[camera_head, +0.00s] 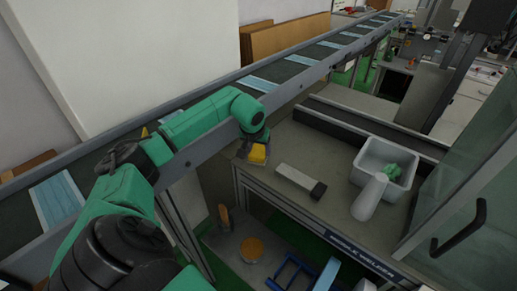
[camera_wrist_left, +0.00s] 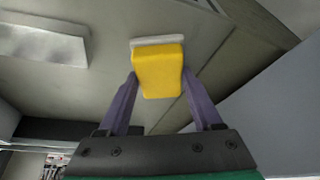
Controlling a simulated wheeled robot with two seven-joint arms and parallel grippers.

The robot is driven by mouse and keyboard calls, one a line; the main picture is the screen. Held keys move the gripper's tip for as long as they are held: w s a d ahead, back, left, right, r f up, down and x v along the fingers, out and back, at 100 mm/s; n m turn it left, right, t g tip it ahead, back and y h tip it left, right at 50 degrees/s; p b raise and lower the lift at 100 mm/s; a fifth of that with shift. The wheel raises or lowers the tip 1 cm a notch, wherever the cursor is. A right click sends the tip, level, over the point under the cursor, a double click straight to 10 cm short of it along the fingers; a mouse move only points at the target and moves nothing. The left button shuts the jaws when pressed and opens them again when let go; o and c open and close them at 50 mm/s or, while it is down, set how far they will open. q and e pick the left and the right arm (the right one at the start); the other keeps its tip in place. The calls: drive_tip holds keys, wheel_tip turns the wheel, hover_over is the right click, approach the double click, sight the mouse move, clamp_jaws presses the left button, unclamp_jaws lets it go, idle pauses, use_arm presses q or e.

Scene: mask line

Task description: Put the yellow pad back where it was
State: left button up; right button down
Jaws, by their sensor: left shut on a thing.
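The yellow pad (camera_head: 258,154) is over the left end of the grey worktable (camera_head: 330,207). My left gripper (camera_head: 255,140) reaches down to it from above, over the conveyor. In the left wrist view the yellow pad (camera_wrist_left: 158,75) sits between the two purple-grey fingers of my left gripper (camera_wrist_left: 160,82), which are shut on it. A pale strip (camera_wrist_left: 157,41) shows along its far edge. I cannot tell whether the pad touches the tabletop. My right gripper is not in view.
A pale block with a dark end (camera_head: 298,180) lies right of the pad. A white bin (camera_head: 372,157) with something green in it and a white rounded container (camera_head: 369,198) stand further right. The conveyor (camera_head: 290,69) carries blue masks behind. A glass panel (camera_head: 470,160) stands at right.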

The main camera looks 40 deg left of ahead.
use_arm(q)
drive_tip(key=o, duration=1.2)
drive_tip(key=shift+f, duration=0.1)
drive_tip(key=shift+r, duration=0.35)
drive_tip(key=v, duration=1.1)
drive_tip(key=shift+s+d+r+b, duration=0.1)
drive_tip(key=shift+s+r+b, duration=0.1)
drive_tip(key=shift+r+b, duration=0.15)
drive_tip(key=shift+f, duration=0.1)
